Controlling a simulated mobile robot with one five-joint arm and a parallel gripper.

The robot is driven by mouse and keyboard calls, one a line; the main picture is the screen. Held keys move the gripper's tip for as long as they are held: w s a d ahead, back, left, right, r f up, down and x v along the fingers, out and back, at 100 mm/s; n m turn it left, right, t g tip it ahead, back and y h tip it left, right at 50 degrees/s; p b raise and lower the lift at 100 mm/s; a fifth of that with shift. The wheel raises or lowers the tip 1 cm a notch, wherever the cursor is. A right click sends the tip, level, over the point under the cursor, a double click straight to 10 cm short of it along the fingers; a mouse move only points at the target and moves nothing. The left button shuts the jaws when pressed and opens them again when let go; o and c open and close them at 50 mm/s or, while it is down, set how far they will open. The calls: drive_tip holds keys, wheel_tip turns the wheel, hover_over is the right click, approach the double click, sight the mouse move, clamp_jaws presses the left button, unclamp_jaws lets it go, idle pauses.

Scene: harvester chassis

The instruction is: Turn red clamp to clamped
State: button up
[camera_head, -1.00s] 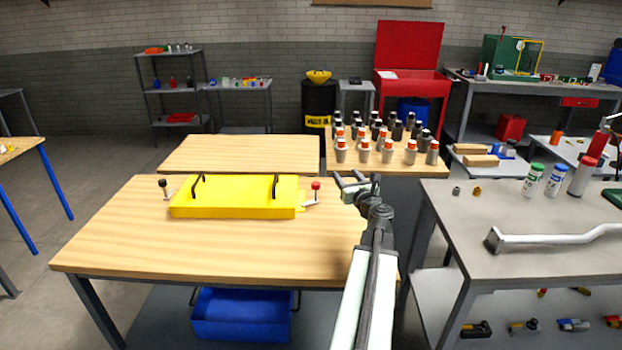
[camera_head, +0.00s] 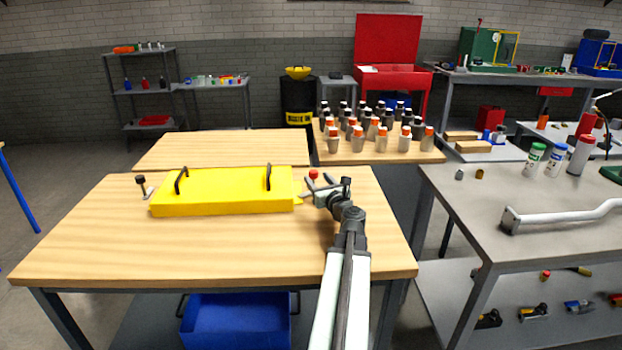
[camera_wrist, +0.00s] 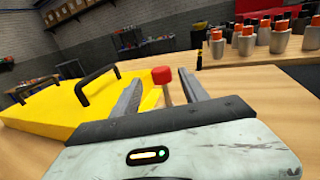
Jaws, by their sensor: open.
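The red clamp (camera_head: 313,174) stands at the right end of the yellow box-like fixture (camera_head: 225,190) on the wooden table. Its red knob (camera_wrist: 161,75) shows in the wrist view between my finger tips, a little beyond them, on a thin stem. My gripper (camera_head: 322,190) is open and close to the clamp. In the wrist view my gripper (camera_wrist: 155,88) has one finger on each side of the knob, with no visible contact. The clamp's base is partly hidden by my gripper in the head view. A black-knobbed clamp (camera_head: 141,182) stands at the fixture's left end.
Two black handles (camera_head: 269,177) rise from the yellow fixture. Several orange-capped bottles (camera_head: 382,140) stand on a table behind and to the right. A grey bench (camera_head: 490,205) with a metal handle lies to the right. The wooden table's front is clear.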

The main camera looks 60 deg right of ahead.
drive_tip(key=shift+w+d, duration=0.35)
drive_tip(key=shift+d, duration=0.05)
drive_tip(key=x, duration=0.6)
drive_tip(key=shift+w+d, duration=0.25)
drive_tip(key=shift+w, duration=0.05)
clamp_jaws()
